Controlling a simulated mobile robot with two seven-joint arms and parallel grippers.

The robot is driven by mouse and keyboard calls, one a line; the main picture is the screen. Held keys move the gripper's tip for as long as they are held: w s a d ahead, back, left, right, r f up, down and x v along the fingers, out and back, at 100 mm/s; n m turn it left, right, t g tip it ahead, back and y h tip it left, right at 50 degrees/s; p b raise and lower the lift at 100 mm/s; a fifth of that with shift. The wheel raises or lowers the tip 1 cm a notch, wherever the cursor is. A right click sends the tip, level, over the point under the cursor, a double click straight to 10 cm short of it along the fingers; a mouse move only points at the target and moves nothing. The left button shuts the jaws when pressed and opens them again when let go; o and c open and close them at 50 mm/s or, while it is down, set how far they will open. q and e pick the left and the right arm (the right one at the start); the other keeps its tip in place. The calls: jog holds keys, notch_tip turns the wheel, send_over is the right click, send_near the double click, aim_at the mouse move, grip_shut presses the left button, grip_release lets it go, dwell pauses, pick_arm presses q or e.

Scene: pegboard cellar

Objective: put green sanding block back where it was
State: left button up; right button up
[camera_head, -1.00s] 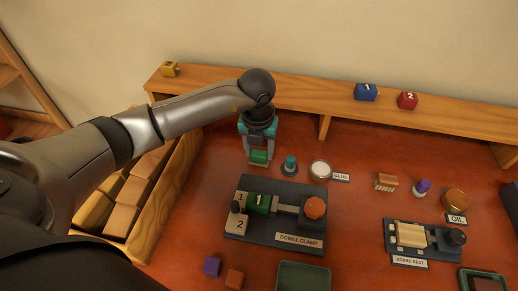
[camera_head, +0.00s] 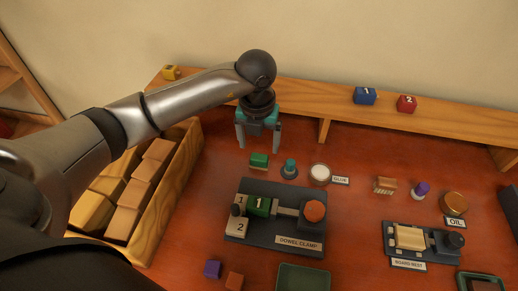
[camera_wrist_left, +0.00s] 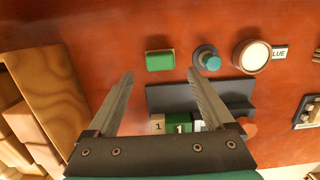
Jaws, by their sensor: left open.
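The green sanding block (camera_head: 259,160) rests on the red-brown table, to the left of a teal-knobbed item and behind the dowel clamp. It also shows in the left wrist view (camera_wrist_left: 160,60), beyond my fingertips and apart from them. My left gripper (camera_head: 259,146) is open and empty, above and behind the block in the head view. Its two fingers show spread in the left wrist view (camera_wrist_left: 160,72). My right gripper is in neither view.
The dowel clamp (camera_head: 275,241) holds a green block marked 1. The teal-knobbed item (camera_head: 289,169) and the glue jar (camera_head: 320,173) stand just right of the sanding block. A wooden bin (camera_head: 163,220) of blocks is at left. A raised shelf (camera_head: 300,97) runs along the back.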

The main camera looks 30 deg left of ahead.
pick_arm(q)
notch_tip(320, 180, up, 7)
jog(key=shift+s+p, duration=0.3)
jog(key=shift+s, duration=0.1)
